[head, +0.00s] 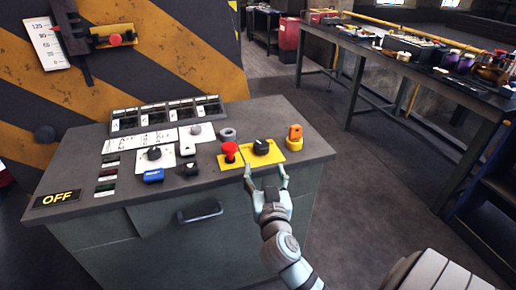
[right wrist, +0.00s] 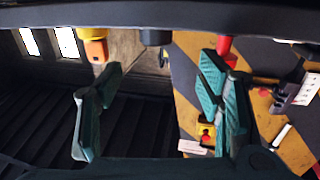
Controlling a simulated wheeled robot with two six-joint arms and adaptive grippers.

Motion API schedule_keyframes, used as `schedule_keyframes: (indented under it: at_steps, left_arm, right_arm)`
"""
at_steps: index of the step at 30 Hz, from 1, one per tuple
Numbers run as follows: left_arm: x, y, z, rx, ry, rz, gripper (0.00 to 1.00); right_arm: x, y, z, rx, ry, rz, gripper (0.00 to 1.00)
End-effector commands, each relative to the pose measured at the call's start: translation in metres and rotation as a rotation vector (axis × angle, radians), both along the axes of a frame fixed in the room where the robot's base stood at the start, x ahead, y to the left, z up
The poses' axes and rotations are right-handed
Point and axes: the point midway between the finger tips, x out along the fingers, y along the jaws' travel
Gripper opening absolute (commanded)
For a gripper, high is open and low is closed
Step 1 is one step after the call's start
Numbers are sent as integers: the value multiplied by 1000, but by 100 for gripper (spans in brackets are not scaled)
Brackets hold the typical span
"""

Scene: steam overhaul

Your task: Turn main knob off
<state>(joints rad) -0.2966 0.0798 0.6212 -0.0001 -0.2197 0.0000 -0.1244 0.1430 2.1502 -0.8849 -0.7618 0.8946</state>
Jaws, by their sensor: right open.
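A black knob (head: 262,146), which looks like the main knob, sits on a yellow plate (head: 292,154) near the right end of the grey console top (head: 80,205). My right gripper (head: 266,171) is open and empty at the console's front edge. Its two fingers point toward the black knob, with the knob ahead and roughly between them, apart from it. In the right wrist view the black knob (right wrist: 157,37) shows partly at the top, above the gap between the fingers (right wrist: 160,95). My left gripper is not in view.
An OFF label (head: 58,198) is at the console's left front. A cluttered workbench (head: 430,75) stands back right; the floor between is clear.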

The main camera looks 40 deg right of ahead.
Motion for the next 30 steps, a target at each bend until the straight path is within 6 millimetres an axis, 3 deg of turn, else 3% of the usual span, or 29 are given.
schedule_keyframes:
  at_steps: [9,15,27,30]
  left_arm:
    - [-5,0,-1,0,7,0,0]
    - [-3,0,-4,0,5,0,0]
    - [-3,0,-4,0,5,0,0]
    - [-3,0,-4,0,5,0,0]
  right_arm:
    - [65,-43,2,-4,0,-3,61]
    - [97,-61,1,-3,1,0,61]
    - [109,-67,1,-2,2,3,61]
    - [109,-67,1,-2,2,3,46]
